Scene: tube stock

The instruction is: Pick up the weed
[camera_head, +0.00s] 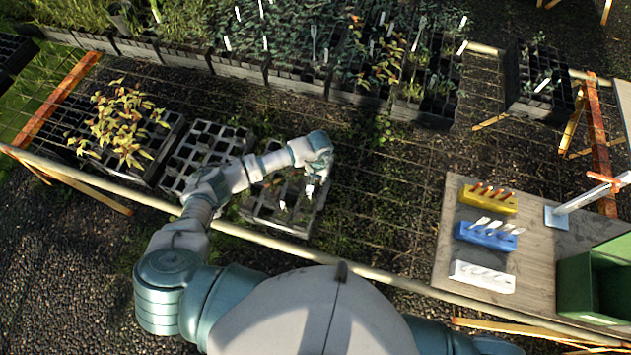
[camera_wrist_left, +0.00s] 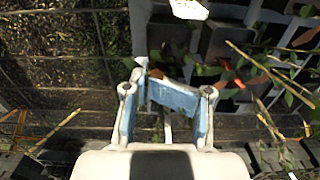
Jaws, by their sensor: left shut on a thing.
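My left gripper (camera_head: 312,186) reaches down over the right part of a dark cell tray (camera_head: 262,217) on the mesh bench. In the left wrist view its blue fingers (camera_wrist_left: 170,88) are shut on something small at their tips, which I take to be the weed. The fingers hide most of it, and a brownish bit shows (camera_wrist_left: 156,73). Green leaves (camera_wrist_left: 207,69) and a reddish-brown leaf (camera_wrist_left: 256,78) lie just beyond and right of the fingertips; I cannot tell whether they belong to the held weed. My right gripper is out of view.
A cell tray (camera_head: 205,152) and a tray of yellow-leaved plants (camera_head: 122,122) stand to the left. Crowded plant trays (camera_head: 300,78) line the back. Bare mesh (camera_head: 375,190) lies right of the gripper. A table holds yellow (camera_head: 487,198), blue (camera_head: 485,237) and white (camera_head: 481,276) blocks and a green bin (camera_head: 590,285).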

